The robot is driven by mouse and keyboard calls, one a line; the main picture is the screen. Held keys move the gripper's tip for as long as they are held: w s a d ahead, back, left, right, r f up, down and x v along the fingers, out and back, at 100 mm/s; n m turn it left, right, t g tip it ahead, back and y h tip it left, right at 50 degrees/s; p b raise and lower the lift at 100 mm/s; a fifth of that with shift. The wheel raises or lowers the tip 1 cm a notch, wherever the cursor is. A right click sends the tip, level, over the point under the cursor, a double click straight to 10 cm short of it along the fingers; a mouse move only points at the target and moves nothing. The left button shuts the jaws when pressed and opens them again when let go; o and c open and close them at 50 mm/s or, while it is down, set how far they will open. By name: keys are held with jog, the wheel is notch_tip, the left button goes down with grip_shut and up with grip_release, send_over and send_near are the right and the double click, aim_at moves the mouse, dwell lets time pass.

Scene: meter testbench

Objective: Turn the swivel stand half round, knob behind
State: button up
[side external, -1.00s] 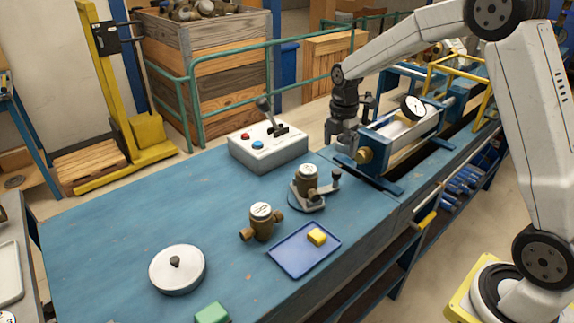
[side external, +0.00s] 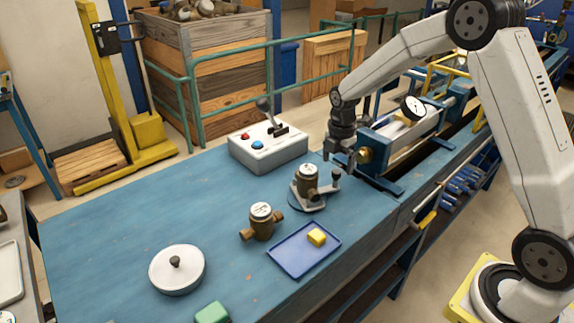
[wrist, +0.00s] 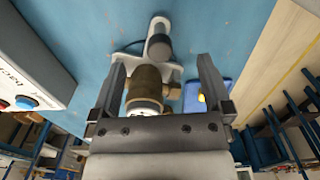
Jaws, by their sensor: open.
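In the wrist view the knob (wrist: 158,46) shows at the top, beyond the brass body (wrist: 150,80). My gripper (side external: 339,164) is open and empty, pointing down just above the knob. In the wrist view its fingers (wrist: 160,62) stand wide apart; I see no contact with the knob.
A second brass meter (side external: 262,221) and a blue tray (side external: 290,267) with a yellow block (side external: 317,237) lie nearer. A control box (side external: 268,150) with a lever stands behind. The test rig (side external: 400,140) is close on the right. The bench's left part is mostly clear.

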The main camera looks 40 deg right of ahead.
jog(key=shift+f, duration=1.15)
dwell(0.4)
jog(key=shift+c, duration=0.2)
jog(key=shift+c, duration=0.4)
jog(key=shift+w, duration=0.1)
jog(key=shift+w+d, duration=0.15)
jog(key=shift+w, duration=0.5)
jog(key=shift+w, duration=0.25)
